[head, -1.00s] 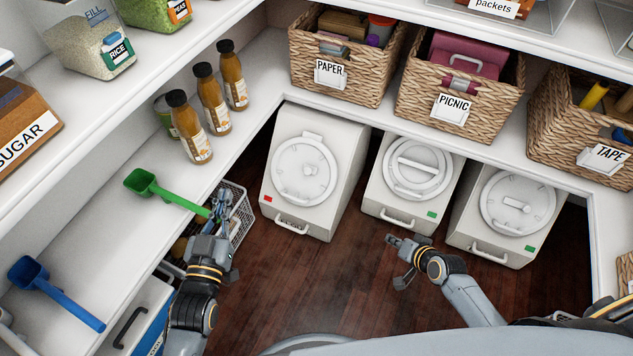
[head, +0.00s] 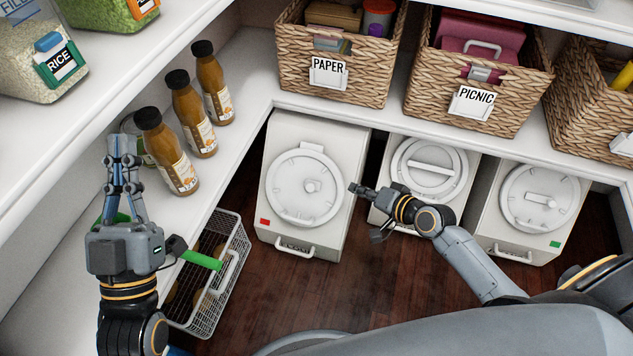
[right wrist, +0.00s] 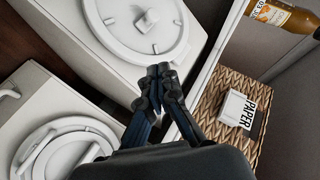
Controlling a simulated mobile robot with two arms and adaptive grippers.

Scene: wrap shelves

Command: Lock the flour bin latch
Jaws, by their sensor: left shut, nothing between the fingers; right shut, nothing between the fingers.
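Three white bins with round lids stand under the shelf; I see no flour label on any. The left bin (head: 334,228) has a red mark (head: 264,221) and a lid (head: 290,200) with a small knob (head: 312,186). In the right wrist view, its knob (right wrist: 146,21) shows at the top. The middle bin (head: 470,160) is partly hidden by my right arm. My right gripper (head: 354,188) is shut and empty, at the left bin's right edge; contact cannot be told. It also shows in the wrist view (right wrist: 159,70). My left gripper (head: 122,142) is shut and empty over the left shelf.
The right bin (head: 490,215) has a green mark (head: 555,244). Several sauce bottles (head: 190,118) stand right of my left gripper. A wire basket (head: 237,235) and a green scoop (head: 201,260) are below. Wicker baskets (head: 385,85) line the shelf above. The wooden floor (head: 300,290) is open.

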